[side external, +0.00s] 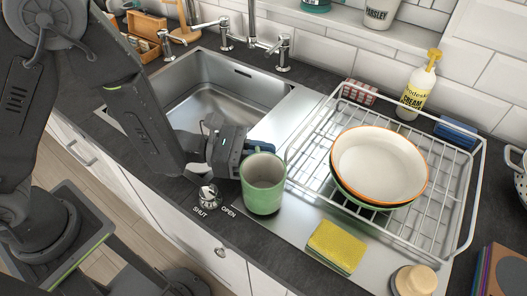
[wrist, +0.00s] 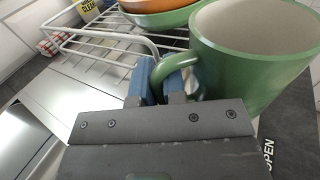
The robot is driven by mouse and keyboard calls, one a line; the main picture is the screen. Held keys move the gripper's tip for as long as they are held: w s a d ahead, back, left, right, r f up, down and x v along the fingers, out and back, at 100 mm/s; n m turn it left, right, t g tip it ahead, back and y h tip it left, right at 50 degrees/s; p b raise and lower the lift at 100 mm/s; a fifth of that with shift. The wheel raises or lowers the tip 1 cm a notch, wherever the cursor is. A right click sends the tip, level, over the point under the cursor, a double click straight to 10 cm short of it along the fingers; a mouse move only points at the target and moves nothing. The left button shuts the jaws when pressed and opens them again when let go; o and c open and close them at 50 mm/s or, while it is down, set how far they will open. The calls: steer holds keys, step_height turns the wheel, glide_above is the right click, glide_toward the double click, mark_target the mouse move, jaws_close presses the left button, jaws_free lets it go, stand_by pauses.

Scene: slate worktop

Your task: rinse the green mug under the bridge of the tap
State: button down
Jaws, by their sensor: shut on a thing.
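The green mug (side external: 263,190) is upright at the front of the steel drainer, between the sink and the dish rack; whether its base touches the surface I cannot tell. My gripper (side external: 256,147) is shut on the mug's handle, with blue fingers beside the rim. In the wrist view the mug (wrist: 262,60) shows its pale, empty-looking inside, and the blue fingertips (wrist: 165,78) are around the handle. The bridge tap (side external: 251,42) with two lever handles stands behind the sink (side external: 215,103). No water shows at the spout area in view.
A white wire rack (side external: 462,200) holds a cream bowl (side external: 380,165) with an orange rim on a green one, right of the mug. A yellow sponge (side external: 337,246), a wooden-topped brush (side external: 415,281) and a knob (side external: 208,195) marked SHUT and OPEN are near the front. The sink basin is clear.

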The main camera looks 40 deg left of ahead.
steer(key=shift+f, duration=0.55)
steer(key=c, duration=1.1)
jaws_free()
